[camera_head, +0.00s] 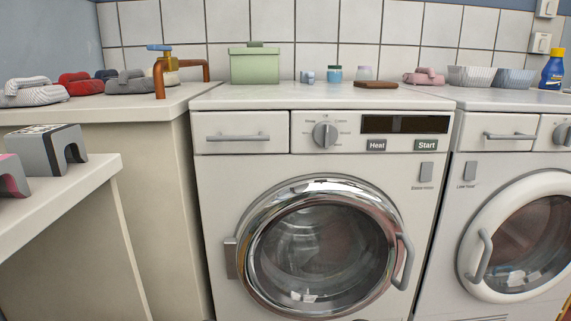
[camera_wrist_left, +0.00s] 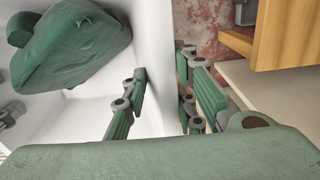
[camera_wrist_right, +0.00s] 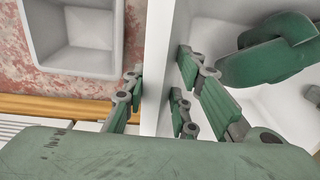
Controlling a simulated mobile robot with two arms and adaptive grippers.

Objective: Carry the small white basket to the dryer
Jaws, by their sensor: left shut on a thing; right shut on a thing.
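The small white basket shows in the left wrist view (camera_wrist_left: 156,25) and the right wrist view (camera_wrist_right: 158,30). Its walls stand between my fingers, and a green folded item (camera_wrist_left: 70,45) lies inside it. My left gripper (camera_wrist_left: 162,75) is shut on one wall and my right gripper (camera_wrist_right: 158,75) on another. Neither gripper nor the basket shows in the head view. There, a white front-loading machine (camera_head: 222,168) with Heat and Start buttons, apparently the dryer, stands straight ahead. Its round chrome-rimmed door (camera_head: 320,250) is shut.
A second white machine (camera_head: 461,217) stands to its right. A counter with a copper-coloured faucet (camera_head: 160,78) and a nearer table (camera_head: 70,195) are at left. The right wrist view shows a pale basin (camera_wrist_right: 76,62) outside the basket; the left shows a wooden piece (camera_wrist_left: 285,35).

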